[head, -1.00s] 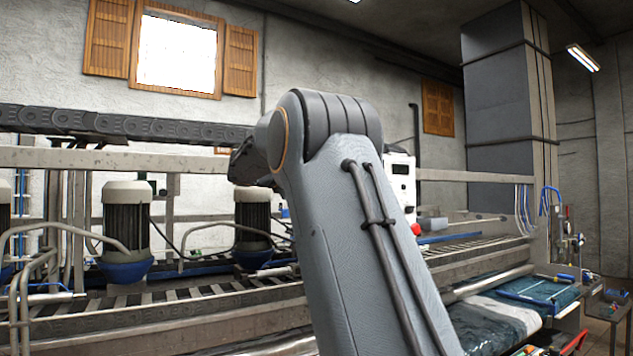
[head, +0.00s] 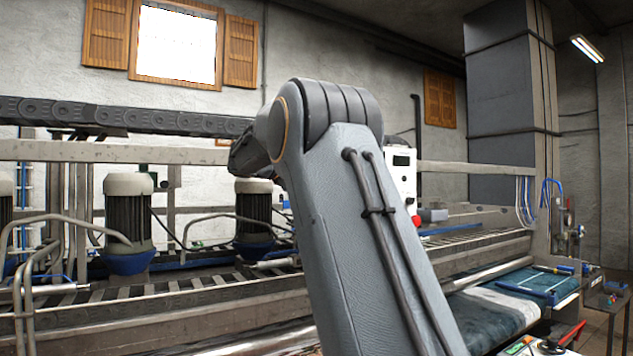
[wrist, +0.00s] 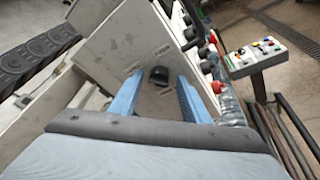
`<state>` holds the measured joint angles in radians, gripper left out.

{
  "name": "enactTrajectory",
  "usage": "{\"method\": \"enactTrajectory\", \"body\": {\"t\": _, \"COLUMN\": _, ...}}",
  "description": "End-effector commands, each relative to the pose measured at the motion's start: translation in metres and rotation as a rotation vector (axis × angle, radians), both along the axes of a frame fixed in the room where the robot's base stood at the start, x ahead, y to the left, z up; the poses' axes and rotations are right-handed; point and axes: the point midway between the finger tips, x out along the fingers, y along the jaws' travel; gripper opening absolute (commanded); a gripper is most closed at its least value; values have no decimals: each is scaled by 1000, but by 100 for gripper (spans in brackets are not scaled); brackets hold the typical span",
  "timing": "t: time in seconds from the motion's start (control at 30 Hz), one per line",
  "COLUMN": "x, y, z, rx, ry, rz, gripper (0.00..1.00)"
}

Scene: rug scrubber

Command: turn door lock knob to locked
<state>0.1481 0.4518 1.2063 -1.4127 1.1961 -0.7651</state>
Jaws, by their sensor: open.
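A small black knob (wrist: 158,75) sits on the pale grey door panel of a box (wrist: 118,48) in the wrist view. My gripper (wrist: 157,84) is open, with its two blue fingers apart on either side of the knob. The knob shows between and just beyond the fingertips, and no finger visibly touches it. I cannot tell the knob's turn angle or any lock marking. In the head view my own arm hides the gripper and the knob.
Black and red knobs (wrist: 205,55) stick out from the box's side, close right of the gripper. A control panel with buttons (wrist: 258,53) stands farther right. A dark chain conveyor (wrist: 35,55) runs at left. Motors (head: 128,220) stand along the machine in the head view.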

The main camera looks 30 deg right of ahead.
Motion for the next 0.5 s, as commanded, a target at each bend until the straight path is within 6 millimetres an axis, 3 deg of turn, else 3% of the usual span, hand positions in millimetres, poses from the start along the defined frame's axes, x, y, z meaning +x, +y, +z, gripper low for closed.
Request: {"method": "enactTrajectory", "body": {"t": 0.5, "x": -14, "y": 67, "z": 10, "rx": 1, "ry": 0, "rz": 1, "gripper": 43}}
